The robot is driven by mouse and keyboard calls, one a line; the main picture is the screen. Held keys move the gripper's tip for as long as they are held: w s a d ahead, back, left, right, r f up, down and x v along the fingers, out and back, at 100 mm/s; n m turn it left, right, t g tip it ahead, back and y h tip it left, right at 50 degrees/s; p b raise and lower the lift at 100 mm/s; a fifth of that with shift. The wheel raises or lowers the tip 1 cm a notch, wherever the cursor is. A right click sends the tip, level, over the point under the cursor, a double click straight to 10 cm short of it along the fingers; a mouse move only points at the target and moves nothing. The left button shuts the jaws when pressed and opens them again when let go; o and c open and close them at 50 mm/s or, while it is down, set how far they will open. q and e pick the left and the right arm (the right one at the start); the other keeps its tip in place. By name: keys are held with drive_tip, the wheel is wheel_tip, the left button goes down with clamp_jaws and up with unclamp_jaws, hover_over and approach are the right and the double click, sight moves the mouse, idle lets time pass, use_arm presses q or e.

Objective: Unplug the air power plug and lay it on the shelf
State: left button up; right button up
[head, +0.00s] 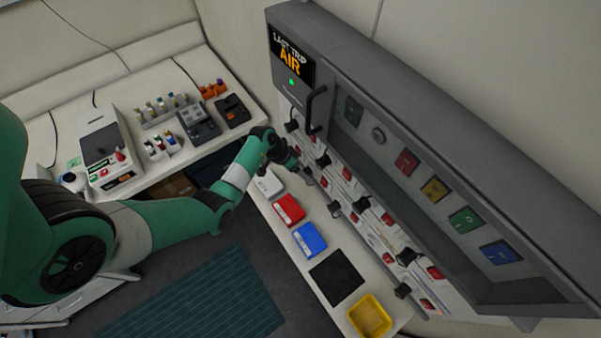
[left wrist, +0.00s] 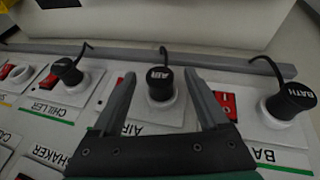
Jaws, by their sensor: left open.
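The black air plug (left wrist: 160,83), labelled AIR on its top, sits upright in its white socket on the panel in the left wrist view. A black cable bends away behind it. My left gripper (left wrist: 160,75) is open, with one finger on each side of the plug; I cannot tell whether either finger touches it. In the head view my left gripper (head: 293,162) reaches the panel's left part, and the arm hides the plug there. The white shelf (head: 374,279) runs below the panel. My right gripper is not in view.
The chiller plug (left wrist: 67,71) and bath plug (left wrist: 290,100) stand either side, with red switches between. On the shelf lie a red box (head: 289,209), a blue box (head: 309,239), a black mat (head: 337,276) and a yellow tray (head: 370,316). A grey cabinet (head: 420,120) overhangs the panel.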

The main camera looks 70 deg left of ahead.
use_arm(q)
drive_tip(key=shift+c, duration=0.2)
clamp_jaws()
drive_tip(key=shift+s+d+p, duration=0.15)
drive_tip(key=shift+s+p, duration=0.45)
drive_tip(key=shift+p, duration=0.4)
